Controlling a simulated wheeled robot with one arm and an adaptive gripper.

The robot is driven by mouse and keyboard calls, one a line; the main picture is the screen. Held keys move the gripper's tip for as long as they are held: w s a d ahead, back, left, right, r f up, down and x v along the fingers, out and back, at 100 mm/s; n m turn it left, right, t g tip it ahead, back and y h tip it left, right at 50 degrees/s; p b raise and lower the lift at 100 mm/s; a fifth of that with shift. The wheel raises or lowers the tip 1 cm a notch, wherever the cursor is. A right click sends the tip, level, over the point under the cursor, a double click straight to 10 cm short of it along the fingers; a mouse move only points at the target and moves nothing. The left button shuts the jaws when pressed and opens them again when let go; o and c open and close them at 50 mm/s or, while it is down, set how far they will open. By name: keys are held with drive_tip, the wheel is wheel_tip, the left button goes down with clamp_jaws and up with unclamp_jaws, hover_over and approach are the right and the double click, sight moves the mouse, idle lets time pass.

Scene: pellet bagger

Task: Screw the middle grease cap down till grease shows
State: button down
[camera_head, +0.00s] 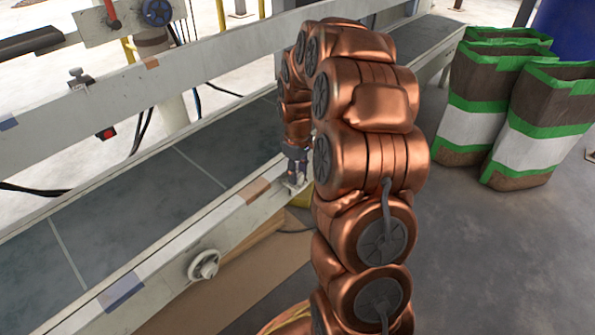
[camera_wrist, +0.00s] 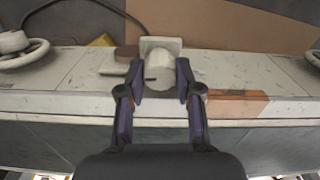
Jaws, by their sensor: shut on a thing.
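My gripper (camera_wrist: 160,82) is shut on a pale, rounded cap (camera_wrist: 160,68) in the wrist view, with one finger on each side of it. The cap sits against a pale square plate (camera_wrist: 161,44) on the conveyor's side rail and has a short dark mark on its face. In the head view my gripper (camera_head: 295,172) is at the rail, partly behind my copper arm, and its fingertips and the cap are too small to make out well. No grease can be made out.
The conveyor's pale side rail (camera_head: 185,245) carries a handwheel (camera_head: 203,265); another handwheel (camera_wrist: 20,48) shows in the wrist view. A brown block (camera_wrist: 127,53) is just left of the cap. Bags with green bands (camera_head: 480,95) stand on the floor at right.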

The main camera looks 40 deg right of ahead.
drive_tip(key=m+p, duration=0.2)
drive_tip(key=p, duration=0.1)
drive_tip(key=shift+r, duration=0.25)
drive_tip(key=m+p, duration=0.5)
drive_tip(key=shift+m, duration=0.4)
drive_tip(key=m+p, duration=0.4)
drive_tip(key=m, duration=0.1)
drive_tip(key=shift+f, duration=0.1)
drive_tip(key=shift+f+m+p, duration=0.1)
drive_tip(key=shift+m+p, duration=0.9)
drive_tip(key=shift+m, duration=0.9)
drive_tip(key=c, duration=0.8)
unclamp_jaws()
drive_tip(key=shift+o, duration=0.2)
